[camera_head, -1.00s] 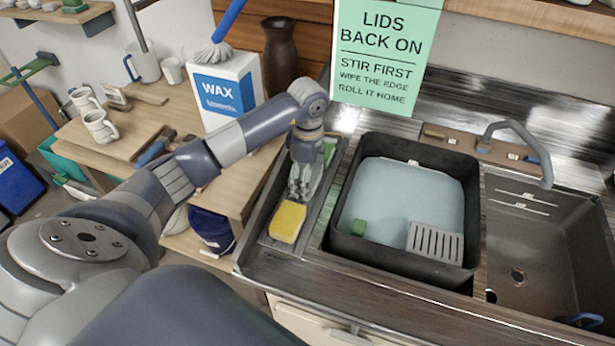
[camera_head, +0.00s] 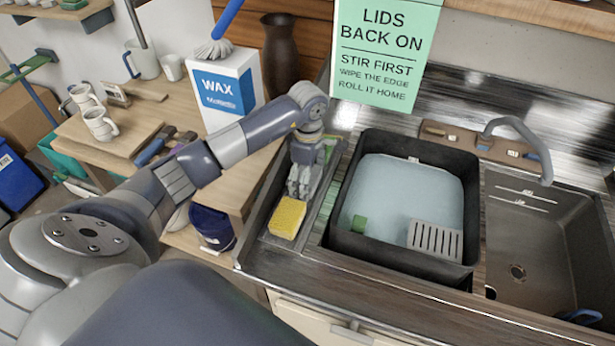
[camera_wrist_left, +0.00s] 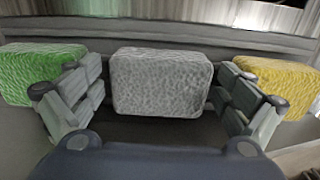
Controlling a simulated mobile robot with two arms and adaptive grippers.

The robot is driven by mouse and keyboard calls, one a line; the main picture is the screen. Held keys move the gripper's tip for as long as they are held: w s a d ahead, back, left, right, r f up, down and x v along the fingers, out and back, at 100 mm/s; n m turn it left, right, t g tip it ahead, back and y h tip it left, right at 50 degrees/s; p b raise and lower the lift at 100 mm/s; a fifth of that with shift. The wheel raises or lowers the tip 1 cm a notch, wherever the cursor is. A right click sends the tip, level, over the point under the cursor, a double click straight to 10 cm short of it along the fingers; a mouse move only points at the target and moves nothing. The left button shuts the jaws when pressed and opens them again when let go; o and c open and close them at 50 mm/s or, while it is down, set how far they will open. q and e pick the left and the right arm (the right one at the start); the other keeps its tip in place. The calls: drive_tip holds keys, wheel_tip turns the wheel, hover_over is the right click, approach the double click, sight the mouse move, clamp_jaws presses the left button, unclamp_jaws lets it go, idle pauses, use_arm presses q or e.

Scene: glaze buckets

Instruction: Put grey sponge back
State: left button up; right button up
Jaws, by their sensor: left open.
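The grey sponge (camera_wrist_left: 161,82) sits in the tray between the open fingers of my left gripper (camera_wrist_left: 160,98) in the left wrist view. It appears free of both fingers. A green sponge (camera_wrist_left: 42,70) is on the left of that view and a yellow sponge (camera_wrist_left: 278,85) on the right. In the head view my left gripper (camera_head: 300,192) points down into the narrow metal tray (camera_head: 262,222), just behind the yellow sponge (camera_head: 287,218). My gripper hides the grey sponge there. The green sponge (camera_head: 329,153) shows partly behind my wrist. My right gripper is not in view.
A sink with a tap (camera_head: 520,140) is further right. A wax box (camera_head: 228,92) stands behind my forearm.

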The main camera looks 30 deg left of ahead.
use_arm(q)
drive_tip(key=shift+r, duration=0.25)
wheel_tip(320, 180, up, 12)
drive_tip(key=b, duration=0.3)
idle(0.4)
